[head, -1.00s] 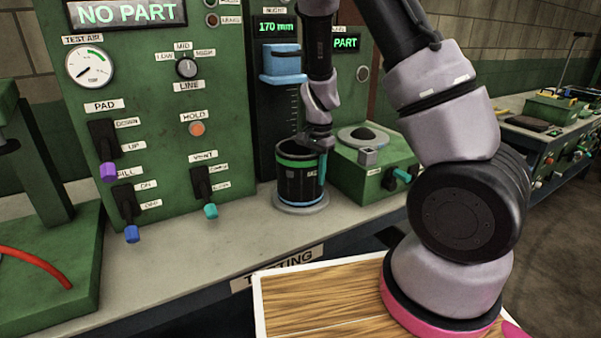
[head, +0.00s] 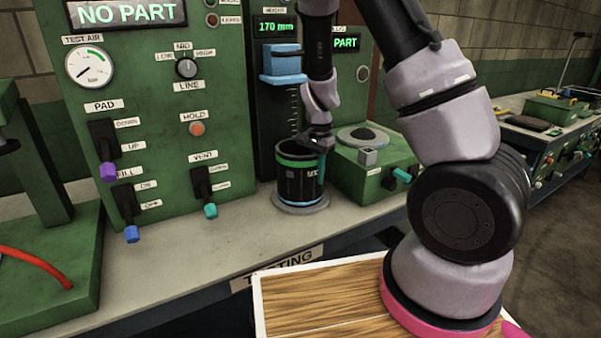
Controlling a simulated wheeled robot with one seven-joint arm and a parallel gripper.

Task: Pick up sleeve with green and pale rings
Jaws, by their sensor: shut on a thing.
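The sleeve (head: 297,180) is a black open cylinder with a green ring near its top and a thin pale ring. A blue band shows at its foot. It stands upright on a round grey plate (head: 300,207) under the height gauge. My gripper (head: 321,160) comes down from above at the sleeve's right rim and is shut on its wall. One finger shows outside the wall; the other is hidden inside the sleeve. I cannot tell whether the sleeve has left the plate.
The green test panel (head: 150,110) with levers stands to the left. The height gauge's blue slider (head: 282,62) hangs above and behind the sleeve. A green box (head: 375,165) with a teal lever stands close on the right. The bench front (head: 190,255) is clear.

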